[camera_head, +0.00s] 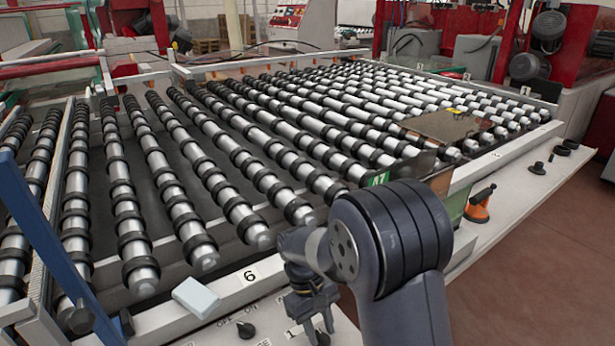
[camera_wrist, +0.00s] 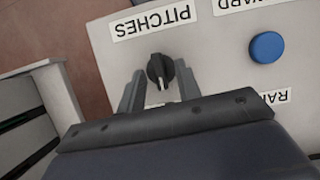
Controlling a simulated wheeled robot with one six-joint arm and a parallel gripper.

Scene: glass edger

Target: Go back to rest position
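My gripper (camera_wrist: 160,68) is open in the wrist view, its two fingers apart. A black knob (camera_wrist: 156,67) with a white mark shows between the fingertips, with a gap on each side. I cannot tell how far the fingertips are from the panel. In the head view my gripper (camera_head: 311,303) points down over the front control panel (camera_head: 277,332), its fingertips partly hard to make out.
The wrist view shows a blue button (camera_wrist: 266,47) and an upside-down PITCHES label (camera_wrist: 152,23). A roller conveyor (camera_head: 235,285) fills the head view's middle. A pale block (camera_head: 196,297) lies on its front rail, and an orange-based item (camera_head: 480,206) stands at right.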

